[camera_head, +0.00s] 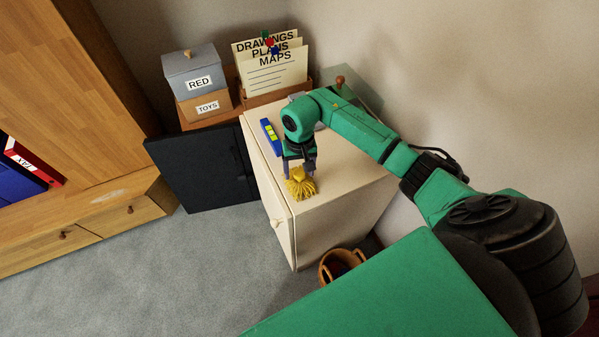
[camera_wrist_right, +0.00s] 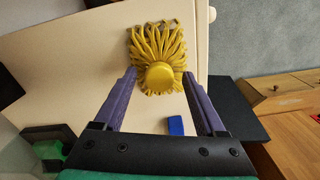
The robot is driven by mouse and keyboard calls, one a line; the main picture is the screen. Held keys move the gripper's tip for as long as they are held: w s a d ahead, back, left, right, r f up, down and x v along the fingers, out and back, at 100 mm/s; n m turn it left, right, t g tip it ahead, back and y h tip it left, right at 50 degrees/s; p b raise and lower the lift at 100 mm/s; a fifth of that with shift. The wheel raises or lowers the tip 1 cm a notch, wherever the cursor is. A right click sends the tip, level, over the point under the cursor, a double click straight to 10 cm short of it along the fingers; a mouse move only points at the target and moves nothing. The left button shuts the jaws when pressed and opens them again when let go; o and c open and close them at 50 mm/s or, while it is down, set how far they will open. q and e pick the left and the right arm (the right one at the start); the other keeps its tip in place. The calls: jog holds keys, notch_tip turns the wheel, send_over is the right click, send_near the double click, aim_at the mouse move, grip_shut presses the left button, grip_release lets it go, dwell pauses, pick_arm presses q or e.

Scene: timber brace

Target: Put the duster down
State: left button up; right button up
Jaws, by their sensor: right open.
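The duster (camera_head: 301,184) is yellow with a fringe of strands. It stands on the white cabinet top (camera_head: 345,165) near its front edge. In the right wrist view the duster (camera_wrist_right: 160,62) shows its round yellow knob, with strands spread around it. My right gripper (camera_head: 300,164) is just above the duster. In the wrist view its two purple fingers (camera_wrist_right: 160,82) are apart, one on each side of the knob, with gaps between them and it. My left gripper is not in view.
A blue level (camera_head: 271,135) lies on the cabinet top behind the gripper. Labelled boxes (camera_head: 193,75) and a paper holder (camera_head: 272,68) stand behind. A black panel (camera_head: 203,168) is left of the cabinet. A basket (camera_head: 341,266) sits on the floor in front.

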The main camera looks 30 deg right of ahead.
aim_at(299, 173)
notch_tip(299, 173, up, 11)
jog(key=b, duration=0.3)
